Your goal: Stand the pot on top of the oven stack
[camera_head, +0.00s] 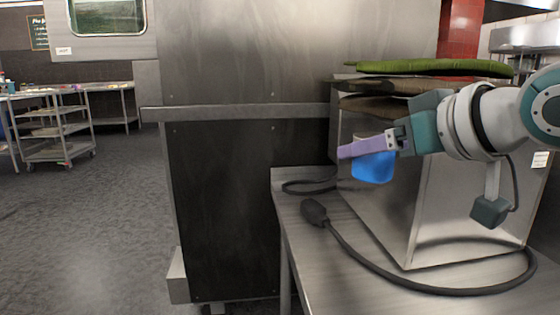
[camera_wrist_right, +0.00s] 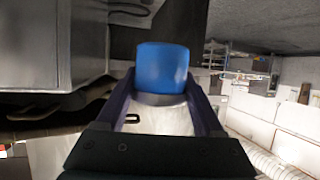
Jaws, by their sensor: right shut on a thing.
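My right gripper (camera_head: 348,152) comes in from the right, with purple fingers, and is shut on a small, smooth, rounded blue thing (camera_head: 373,168), apparently the pot. The blue pot hangs partly below the fingers, in front of a steel box. In the right wrist view the pot (camera_wrist_right: 162,68) sits between the two fingers of the gripper (camera_wrist_right: 163,92); a paler band shows at its near end. A tall steel unit (camera_head: 245,60), dark below a horizontal rail, stands at the centre; I cannot tell if it is the oven stack. My left gripper is out of view.
The steel box (camera_head: 465,215) stands on a steel table (camera_head: 320,270), with green and brown pads (camera_head: 430,68) on top. A black cable (camera_head: 375,268) with a plug curves over the table. Open grey floor (camera_head: 80,230) and a trolley (camera_head: 58,135) lie left.

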